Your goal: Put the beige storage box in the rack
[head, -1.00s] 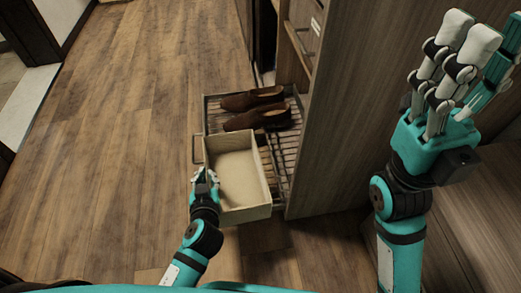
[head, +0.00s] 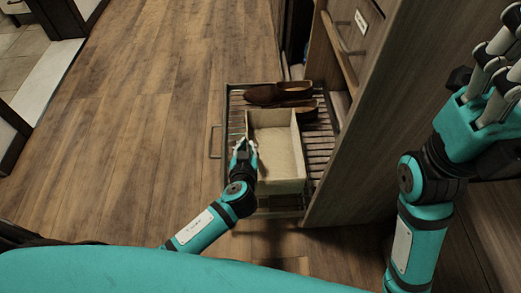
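The beige storage box (head: 277,163) is open-topped and empty. It is over the slatted pull-out rack (head: 321,152), covering its middle and left part. My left gripper (head: 245,149) is shut on the box's left wall. I cannot tell whether the box's underside touches the slats. A pair of brown shoes (head: 277,93) lies at the rack's far end; the box hides part of the nearer shoe. My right gripper (head: 503,70) is raised at the right edge, partly cut off, away from the box.
The rack has a metal frame with a handle (head: 214,141) on its left side. A wooden cabinet (head: 375,120) stands close along the rack's right side. The wooden floor (head: 140,110) to the left is clear.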

